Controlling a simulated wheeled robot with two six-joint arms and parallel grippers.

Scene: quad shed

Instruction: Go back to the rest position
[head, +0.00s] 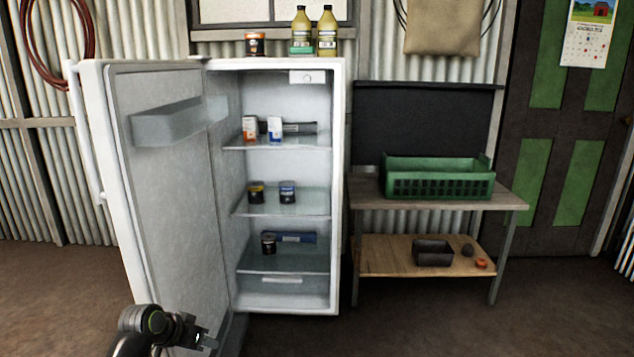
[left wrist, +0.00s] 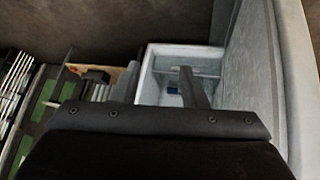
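My left gripper (head: 203,341) is low in the head view, in front of the lower part of the open fridge door (head: 165,210). In the left wrist view its two fingers (left wrist: 158,77) stand apart with nothing between them. The white fridge (head: 341,200) stands open, its door swung out to the left. The door fills the right side of the left wrist view, close beside the gripper; I cannot tell whether they touch. My right gripper is in neither view.
Small boxes and jars stand on the fridge shelves (head: 290,206). Bottles (head: 327,35) stand on top. A green crate (head: 440,184) sits on a bench (head: 512,200) to the right. Bare floor (head: 420,325) lies in front of the bench.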

